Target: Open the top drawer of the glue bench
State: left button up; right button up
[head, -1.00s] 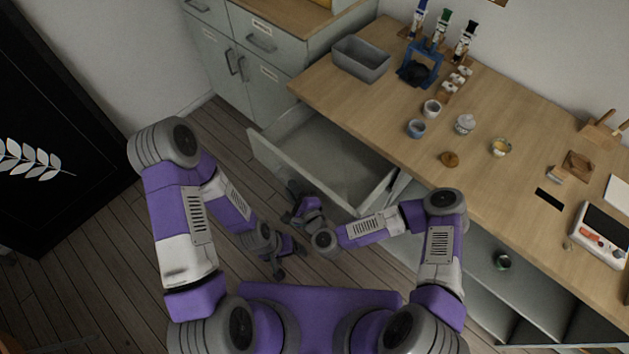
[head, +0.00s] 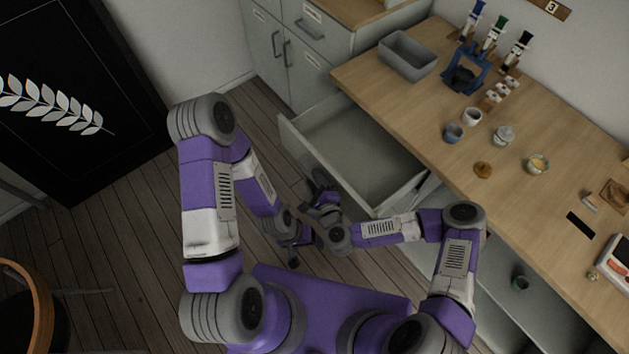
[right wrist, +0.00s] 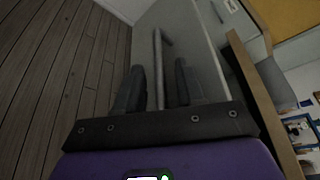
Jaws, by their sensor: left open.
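The glue bench (head: 405,110) has a pale wooden top and grey body. Its top drawer (head: 360,150) stands pulled out, its empty interior visible from above. My right gripper (head: 318,187) is just outside the drawer's front panel (head: 322,168). In the right wrist view, the bar handle (right wrist: 159,62) runs between the two spread fingers of the right gripper (right wrist: 158,88), with gaps showing on both sides. The handle is hidden in the head view. My left gripper (head: 298,250) is open and empty, low over the floor, below the right one in the picture and apart from the drawer.
A grey bin (head: 407,57), a blue stand (head: 465,72) and several small cups are on the bench top. A grey cabinet (head: 290,50) stands beyond the bench. A dark chair (head: 30,310) is at lower left.

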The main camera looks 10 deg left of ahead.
jog(key=shift+s, duration=0.1)
jog(key=p+v, duration=0.1)
jog(key=v, duration=0.6)
jog(key=shift+s, duration=0.2)
jog(key=shift+d+r+p, duration=0.1)
jog(key=shift+d+p, duration=0.05)
jog(key=shift+p, duration=0.15)
jog(key=s+d+f+n+g, duration=0.6)
jog(key=f+n+g, duration=0.2)
jog(key=n, duration=0.3)
jog(key=s+d+n+g+h, duration=0.4)
jog(key=d, duration=0.6)
jog(key=shift+s+d+f, duration=0.25)
jog(key=shift+d+f, duration=0.1)
jog(key=shift+f, duration=0.05)
